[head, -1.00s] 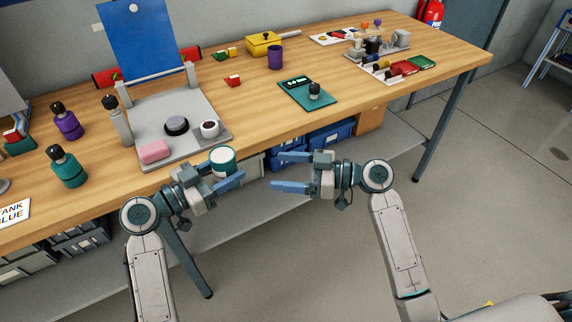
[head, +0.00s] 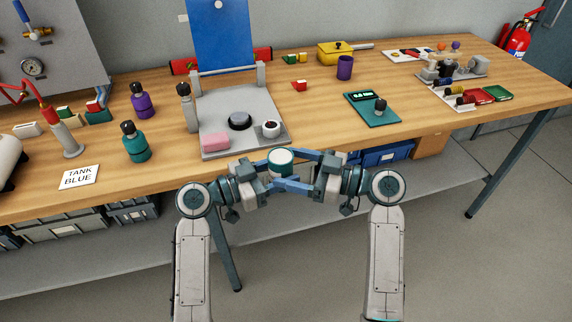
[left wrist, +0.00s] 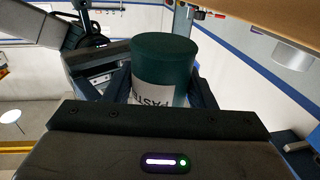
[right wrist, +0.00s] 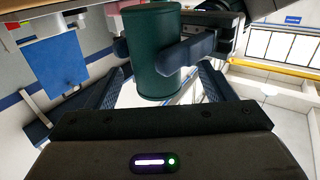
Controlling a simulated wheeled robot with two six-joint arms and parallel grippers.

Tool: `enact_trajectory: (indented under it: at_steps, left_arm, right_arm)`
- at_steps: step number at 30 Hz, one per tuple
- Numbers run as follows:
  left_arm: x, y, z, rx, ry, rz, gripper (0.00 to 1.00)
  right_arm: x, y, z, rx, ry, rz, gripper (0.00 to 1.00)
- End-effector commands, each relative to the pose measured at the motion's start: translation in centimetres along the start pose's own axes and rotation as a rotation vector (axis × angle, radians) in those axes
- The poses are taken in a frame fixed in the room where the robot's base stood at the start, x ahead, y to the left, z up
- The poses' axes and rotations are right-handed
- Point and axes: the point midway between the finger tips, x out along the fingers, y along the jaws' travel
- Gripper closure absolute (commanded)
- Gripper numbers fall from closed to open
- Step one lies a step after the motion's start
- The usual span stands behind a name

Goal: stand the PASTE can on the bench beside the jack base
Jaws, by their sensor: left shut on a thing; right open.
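The PASTE can (head: 281,161), teal with a white band, is held in front of the bench's front edge. Its "PASTE" lettering shows in the left wrist view (left wrist: 165,65), partly hidden. My left gripper (head: 290,171) is shut on the can. My right gripper (head: 286,173) is open and faces it from the right, its fingers overlapping the left ones. In the right wrist view the can (right wrist: 152,55) stands ahead of the open fingers, with a left finger across it; I cannot tell whether the right fingers touch it. I cannot tell for certain which fixture is the jack base.
The wooden bench (head: 330,118) holds a grey plate (head: 215,130) with a pink block (head: 216,141), black puck and small cup. Teal (head: 136,145) and purple bottles stand left. Bare wood lies between plate and mat.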

Motion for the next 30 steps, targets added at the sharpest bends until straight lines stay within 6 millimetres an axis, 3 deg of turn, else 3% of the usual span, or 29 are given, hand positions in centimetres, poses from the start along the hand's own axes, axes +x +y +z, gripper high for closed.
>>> enact_trajectory:
  at_steps: [6, 16, 24, 26, 27, 30]
  left_arm:
    - [0.0, 0.0, -0.1, 0.001, 0.001, 0.000, 0.80]
    - [0.0, 0.0, -0.1, 0.001, 0.001, 0.000, 0.80]
    - [0.0, 0.0, -0.1, 0.000, 0.001, -0.001, 0.80]
    - [0.0, -0.1, -0.1, 0.000, 0.001, -0.002, 0.80]
    - [0.0, -0.1, -0.1, 0.000, 0.001, -0.002, 0.44]
    - [0.0, -0.1, -0.1, 0.000, 0.001, -0.002, 0.24]
  right_arm:
    - [1.7, 0.0, -0.1, -0.001, 0.001, 0.000, 0.24]
    - [1.9, 0.0, 0.0, -0.001, -0.001, 0.000, 0.24]
    - [1.9, -0.1, 0.0, 0.000, -0.001, -0.002, 0.77]
    - [1.9, -0.1, 0.0, 0.000, 0.000, -0.003, 0.80]
    - [1.9, -0.1, -0.1, 0.000, 0.001, -0.003, 0.80]
    - [1.9, -0.1, -0.1, 0.000, 0.001, -0.002, 0.80]
